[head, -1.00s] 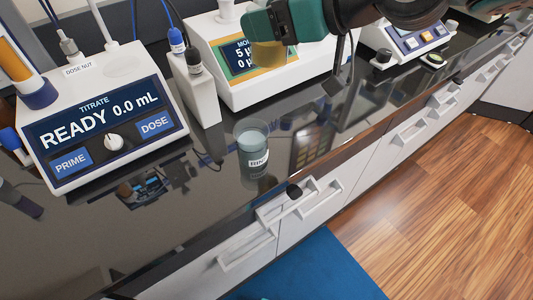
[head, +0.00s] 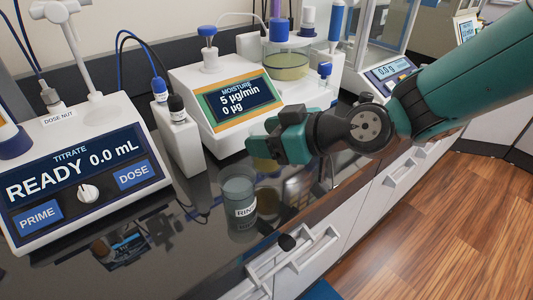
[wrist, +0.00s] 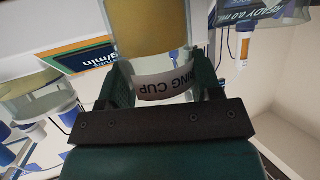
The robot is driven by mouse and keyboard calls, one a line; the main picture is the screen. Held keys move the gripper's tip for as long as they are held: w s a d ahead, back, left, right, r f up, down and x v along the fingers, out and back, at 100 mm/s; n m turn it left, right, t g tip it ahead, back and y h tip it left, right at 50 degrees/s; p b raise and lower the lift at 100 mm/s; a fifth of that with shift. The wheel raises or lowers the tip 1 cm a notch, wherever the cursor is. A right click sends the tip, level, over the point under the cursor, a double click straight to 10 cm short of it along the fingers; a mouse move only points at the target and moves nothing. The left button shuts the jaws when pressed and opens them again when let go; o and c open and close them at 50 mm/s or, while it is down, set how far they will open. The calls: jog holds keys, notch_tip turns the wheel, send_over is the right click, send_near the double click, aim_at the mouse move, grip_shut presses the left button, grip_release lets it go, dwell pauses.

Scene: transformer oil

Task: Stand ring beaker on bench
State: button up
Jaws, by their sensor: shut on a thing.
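My gripper (head: 266,143) is shut on a glass beaker (head: 265,164) of yellow liquid; in the head view it mostly hides the beaker. In the wrist view the held beaker (wrist: 152,30) sits between the two jaws, its label upside down and reading "...NG CUP". The beaker hangs low over the dark bench (head: 185,245); I cannot tell whether its base touches. Another beaker (head: 238,192), clear and with a label starting "RIN", stands upright on the bench, just left of and nearer than the held one.
The titrator (head: 80,175) stands at the left and a white block with bottles (head: 178,140) beside it. The moisture meter (head: 235,105) is behind my gripper. A balance (head: 390,72) is farther right. Drawer handles (head: 310,250) run below the bench's front edge.

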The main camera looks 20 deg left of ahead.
jog(key=shift+f, duration=2.15)
jog(key=shift+f, duration=0.2)
jog(key=o, duration=0.7)
jog(key=shift+r, duration=0.15)
jog(key=shift+d+r, duration=0.1)
jog(key=shift+d, duration=0.1)
jog(key=b+v, duration=0.2)
jog(key=v, duration=0.9)
jog(key=shift+s+d+r, duration=0.1)
jog(key=shift+s+d, duration=0.05)
jog(key=shift+d, duration=0.15)
jog(key=shift+s, duration=0.1)
